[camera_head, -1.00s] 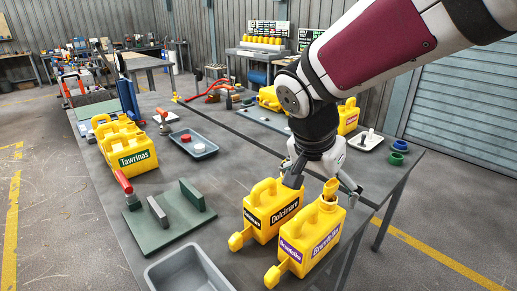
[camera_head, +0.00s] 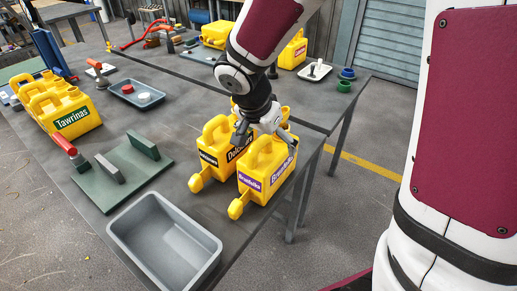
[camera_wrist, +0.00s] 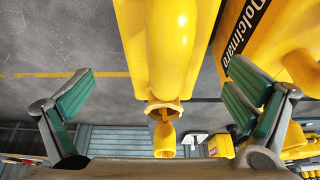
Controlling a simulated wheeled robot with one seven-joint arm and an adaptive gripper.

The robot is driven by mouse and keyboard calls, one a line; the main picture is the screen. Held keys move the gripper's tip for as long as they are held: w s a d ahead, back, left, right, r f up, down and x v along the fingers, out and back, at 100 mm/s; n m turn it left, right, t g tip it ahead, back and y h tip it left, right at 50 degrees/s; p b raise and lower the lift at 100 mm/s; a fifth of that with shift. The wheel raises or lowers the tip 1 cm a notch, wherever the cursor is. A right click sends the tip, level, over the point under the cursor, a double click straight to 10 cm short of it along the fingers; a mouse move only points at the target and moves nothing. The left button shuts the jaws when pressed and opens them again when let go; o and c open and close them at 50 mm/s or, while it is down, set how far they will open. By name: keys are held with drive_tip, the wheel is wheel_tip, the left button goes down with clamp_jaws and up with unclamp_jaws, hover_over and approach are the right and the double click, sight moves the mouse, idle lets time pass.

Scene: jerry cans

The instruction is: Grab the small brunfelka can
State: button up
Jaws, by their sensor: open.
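The small yellow Brunfelka can (camera_head: 262,180), with a purple and white label, stands on the grey table near its right edge. My gripper (camera_head: 265,135) is over its top, pointing down. In the wrist view the can's handle and open spout (camera_wrist: 165,45) lie between my two spread green-padded fingers (camera_wrist: 160,105), with visible room on both sides. My gripper is open and holds nothing. The yellow Dolcimaro can (camera_head: 212,158) stands close beside it on the left; in the wrist view (camera_wrist: 255,35) my right finger lies between the two cans.
An empty grey bin (camera_head: 165,240) stands at the front of the table. A green block fixture (camera_head: 122,170), the Tawrinas can (camera_head: 70,118) and a blue-grey tray (camera_head: 137,95) are further left. More yellow cans stand behind my arm.

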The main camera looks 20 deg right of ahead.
drive_tip(key=x, duration=0.4)
drive_tip(key=shift+w+a+f, duration=0.15)
drive_tip(key=shift+a+f, duration=0.1)
drive_tip(key=shift+a, duration=0.05)
drive_tip(key=c, duration=1.7)
